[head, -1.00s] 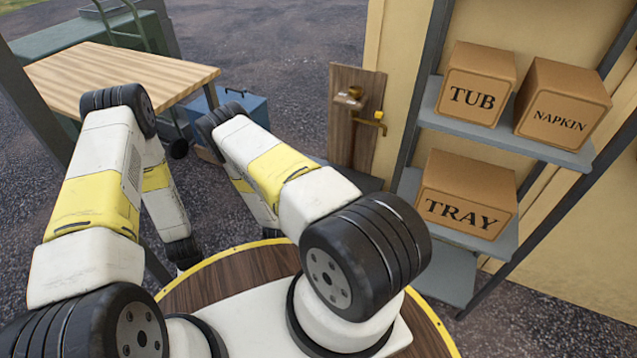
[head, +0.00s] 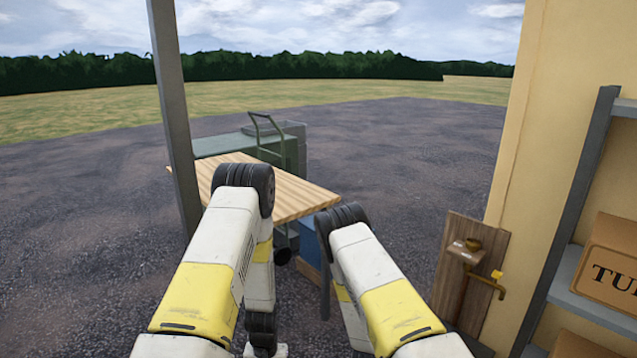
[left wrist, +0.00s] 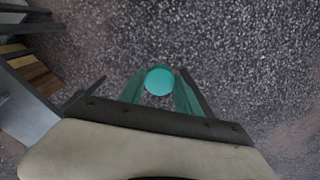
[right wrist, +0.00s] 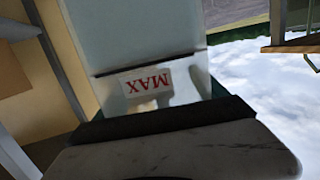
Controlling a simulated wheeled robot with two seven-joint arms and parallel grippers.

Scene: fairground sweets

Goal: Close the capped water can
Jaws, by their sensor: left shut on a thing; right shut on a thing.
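In the left wrist view a round teal cap (left wrist: 159,81) sits between the green fingers of my left gripper (left wrist: 160,88), which is shut on it. Gravel ground shows around the cap. In the right wrist view a pale blue water can (right wrist: 140,28) fills the upper middle, close to the camera. It has a dark line and an upside-down red "MAX" mark. My right gripper (right wrist: 158,98) is shut on the can; its fingertips are mostly hidden. The can's mouth cannot be made out. In the head view my arms hide both grippers, the cap and the can.
A wooden-topped table (head: 300,195) stands ahead, with a green chest (head: 220,143) behind it. A post (head: 172,110) rises at left. A wooden panel with a brass tap (head: 466,250) and a shelf with a TUB box (head: 610,262) stand at right. Open gravel lies beyond.

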